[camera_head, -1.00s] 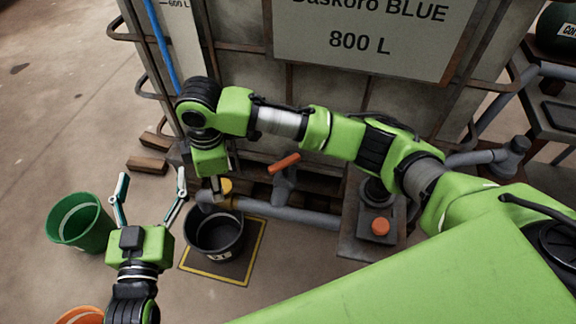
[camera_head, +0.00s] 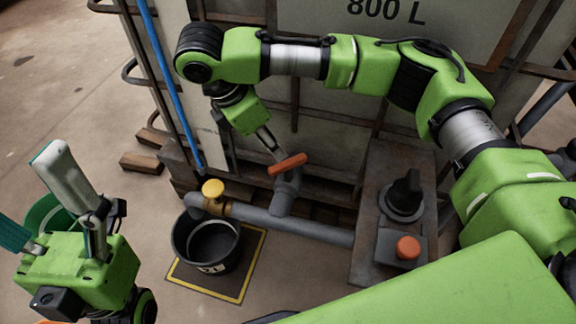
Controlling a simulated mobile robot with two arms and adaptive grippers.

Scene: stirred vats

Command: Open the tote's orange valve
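The orange valve handle (camera_head: 288,164) sits on a grey valve body that joins the pipe (camera_head: 310,229) low in front of the tote (camera_head: 325,100). The handle is a short bar, slanting up to the right. My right gripper (camera_head: 277,152) points down with its fingertips right at the handle's upper left side. I cannot tell whether they touch it, and its finger gap is hard to see. My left gripper (camera_head: 30,200) is at the lower left, its fingers spread wide and empty, well away from the valve.
A yellow knob (camera_head: 213,188) sits on the pipe's left end, above a black bucket (camera_head: 182,235) on a yellow-edged mat (camera_head: 254,262). A black rotary switch (camera_head: 405,195) and an orange button (camera_head: 407,248) stand to the right. A green bucket (camera_head: 45,212) is behind my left gripper.

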